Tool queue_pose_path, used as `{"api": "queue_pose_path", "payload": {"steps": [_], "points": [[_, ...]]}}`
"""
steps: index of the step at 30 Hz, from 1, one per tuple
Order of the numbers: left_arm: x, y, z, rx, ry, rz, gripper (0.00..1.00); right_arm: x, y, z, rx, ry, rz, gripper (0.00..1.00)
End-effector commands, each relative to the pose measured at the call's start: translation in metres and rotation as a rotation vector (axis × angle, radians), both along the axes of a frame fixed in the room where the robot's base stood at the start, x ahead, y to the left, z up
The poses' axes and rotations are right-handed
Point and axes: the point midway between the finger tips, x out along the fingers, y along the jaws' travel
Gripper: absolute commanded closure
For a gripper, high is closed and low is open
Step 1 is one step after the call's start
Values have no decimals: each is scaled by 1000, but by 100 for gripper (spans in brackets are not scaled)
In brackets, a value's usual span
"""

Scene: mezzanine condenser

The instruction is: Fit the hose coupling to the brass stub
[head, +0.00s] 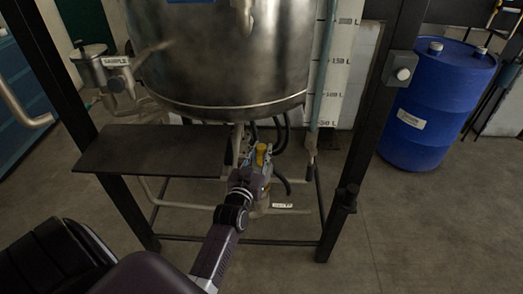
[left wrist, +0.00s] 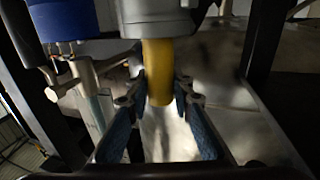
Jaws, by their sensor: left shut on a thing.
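My left gripper (head: 259,163) is under the steel vessel, its fingers around a yellow piece (head: 261,153). In the left wrist view the fingers of the left gripper (left wrist: 157,95) are shut on either side of this rounded yellow piece (left wrist: 158,75), which joins a grey body (left wrist: 157,18) at the top. I cannot tell whether the yellow piece is part of the hose coupling or a handle. Dark curved hoses (head: 284,137) show just behind the gripper. I cannot make out the brass stub. My right gripper is not in view.
The steel vessel (head: 220,75) hangs above the gripper in a dark frame with posts (head: 350,160) on both sides. A dark shelf (head: 140,149) lies left of the gripper. A blue drum (head: 435,95) stands at the right. The floor in front right is clear.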

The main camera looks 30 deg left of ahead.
Motion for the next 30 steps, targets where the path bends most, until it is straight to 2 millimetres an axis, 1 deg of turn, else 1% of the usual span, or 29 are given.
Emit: {"api": "queue_pose_path", "payload": {"steps": [25, 26, 30], "points": [[0, 0, -20, 1, -4, 0, 100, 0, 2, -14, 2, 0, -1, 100], [0, 0, -19, 1, -5, 0, 77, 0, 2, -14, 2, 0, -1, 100], [0, 0, -19, 1, -3, 0, 62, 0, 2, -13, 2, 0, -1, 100]]}}
